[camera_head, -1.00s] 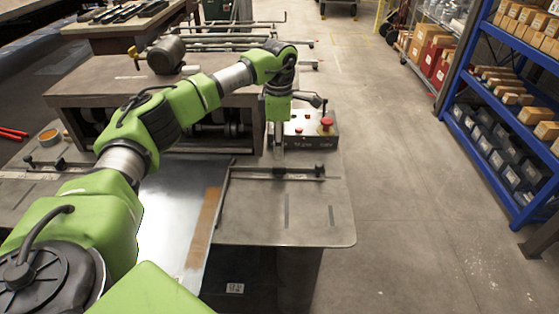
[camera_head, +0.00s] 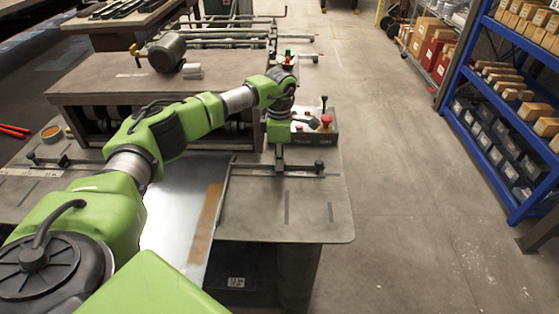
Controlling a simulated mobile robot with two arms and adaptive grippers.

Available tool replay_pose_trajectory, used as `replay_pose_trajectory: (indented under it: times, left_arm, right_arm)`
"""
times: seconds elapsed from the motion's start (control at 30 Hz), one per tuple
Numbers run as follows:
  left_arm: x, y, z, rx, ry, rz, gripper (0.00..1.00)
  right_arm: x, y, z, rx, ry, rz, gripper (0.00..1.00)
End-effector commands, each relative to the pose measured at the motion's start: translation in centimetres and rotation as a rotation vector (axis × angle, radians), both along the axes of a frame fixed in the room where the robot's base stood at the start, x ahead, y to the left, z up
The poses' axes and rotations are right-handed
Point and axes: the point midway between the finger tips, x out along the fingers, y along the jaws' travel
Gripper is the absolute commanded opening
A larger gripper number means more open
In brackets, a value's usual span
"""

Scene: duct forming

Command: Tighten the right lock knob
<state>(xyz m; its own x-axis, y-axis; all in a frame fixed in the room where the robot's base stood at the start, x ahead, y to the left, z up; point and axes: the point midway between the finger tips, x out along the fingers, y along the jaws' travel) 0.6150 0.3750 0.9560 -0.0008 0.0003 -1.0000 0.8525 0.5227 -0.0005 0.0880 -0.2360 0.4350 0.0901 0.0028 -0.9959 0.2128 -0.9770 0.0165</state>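The right lock knob (camera_head: 319,167) is a small dark knob standing on the right end of the guide bar (camera_head: 245,171) on the machine's front table. My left arm reaches across from the left, and its gripper (camera_head: 279,160) points down over the bar, a little left of the knob and apart from it in the picture. The fingers look narrow and are partly lost against the bar; their opening is not clear. A similar left lock knob (camera_head: 63,160) stands on the left bar. My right gripper is out of view.
A control box (camera_head: 303,138) with a red button (camera_head: 327,121) and a black lever stands just behind the gripper. A metal sheet (camera_head: 180,205) lies on the table (camera_head: 300,225). A blue shelf (camera_head: 477,140) stands right, across clear floor.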

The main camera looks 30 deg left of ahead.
Motion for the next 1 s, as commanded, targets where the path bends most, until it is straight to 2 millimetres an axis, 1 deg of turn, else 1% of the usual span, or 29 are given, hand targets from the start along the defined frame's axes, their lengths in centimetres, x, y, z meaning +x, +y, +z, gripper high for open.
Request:
replay_pose_trajectory:
  times: [0.27,0.47,0.67,1.0]
  left_arm:
    - [0.1,0.0,0.0,0.0,-0.001,-0.023,0.0]
    - [0.1,0.0,-0.1,0.0,-0.004,-0.113,0.0]
    - [0.1,0.0,-0.2,0.0,-0.004,-0.27,0.0]
    - [0.1,0.0,-0.1,-0.001,-0.003,-0.594,0.0]
  right_arm:
    - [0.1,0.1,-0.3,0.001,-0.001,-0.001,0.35]
    - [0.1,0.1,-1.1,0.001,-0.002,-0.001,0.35]
    - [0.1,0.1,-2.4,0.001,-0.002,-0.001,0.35]
    - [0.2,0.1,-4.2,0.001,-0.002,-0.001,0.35]
